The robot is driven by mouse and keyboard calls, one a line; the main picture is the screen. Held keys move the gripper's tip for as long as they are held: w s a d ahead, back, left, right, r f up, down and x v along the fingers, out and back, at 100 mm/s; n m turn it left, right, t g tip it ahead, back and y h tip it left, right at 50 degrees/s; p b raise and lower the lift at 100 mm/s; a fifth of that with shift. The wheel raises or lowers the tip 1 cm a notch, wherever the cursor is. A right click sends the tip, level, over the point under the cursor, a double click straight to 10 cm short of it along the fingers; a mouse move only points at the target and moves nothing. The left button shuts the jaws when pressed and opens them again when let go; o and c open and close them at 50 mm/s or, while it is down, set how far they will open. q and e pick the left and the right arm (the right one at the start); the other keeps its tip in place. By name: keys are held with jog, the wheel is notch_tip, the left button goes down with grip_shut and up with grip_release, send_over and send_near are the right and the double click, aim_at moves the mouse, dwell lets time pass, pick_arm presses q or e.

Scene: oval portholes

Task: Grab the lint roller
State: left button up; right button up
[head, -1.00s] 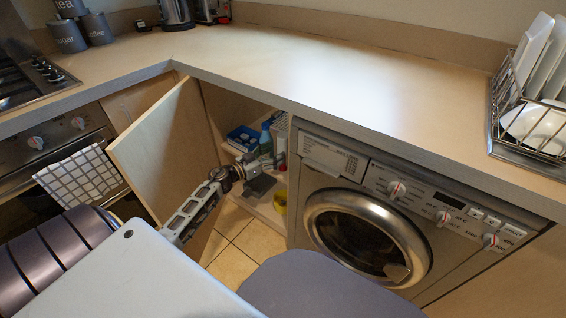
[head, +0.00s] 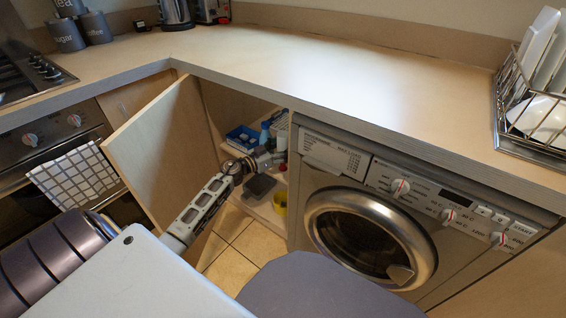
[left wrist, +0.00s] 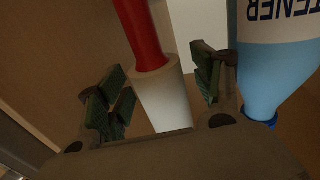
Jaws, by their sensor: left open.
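The lint roller (left wrist: 160,98), with a red handle and a white roll, shows in the left wrist view between the two green-padded fingers of my left gripper (left wrist: 158,92). The fingers are open, one on each side of the white roll, with visible gaps. In the head view my left gripper (head: 279,158) reaches inside the open cupboard. I cannot make out the lint roller there. My right gripper is not in view.
A light-blue softener bottle (left wrist: 275,65) stands close beside the right finger in the left wrist view. The cupboard also holds a blue box (head: 242,138) and a yellow item (head: 280,202). The open door (head: 160,150) is left of my arm; the washing machine (head: 365,235) is right.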

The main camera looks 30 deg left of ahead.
aim_at(283, 134)
pick_arm(q)
jog(key=c, duration=1.4)
jog(key=shift+r, duration=0.2)
jog(key=shift+c, duration=0.2)
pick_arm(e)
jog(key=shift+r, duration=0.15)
pick_arm(q)
jog(key=shift+r+p, duration=0.4)
jog(key=shift+p, duration=0.05)
notch_tip(283, 134, up, 8)
jog(key=p, duration=0.5)
jog(key=shift+f, duration=0.15)
jog(key=shift+r+p, duration=0.3)
jog(key=shift+r, duration=0.25)
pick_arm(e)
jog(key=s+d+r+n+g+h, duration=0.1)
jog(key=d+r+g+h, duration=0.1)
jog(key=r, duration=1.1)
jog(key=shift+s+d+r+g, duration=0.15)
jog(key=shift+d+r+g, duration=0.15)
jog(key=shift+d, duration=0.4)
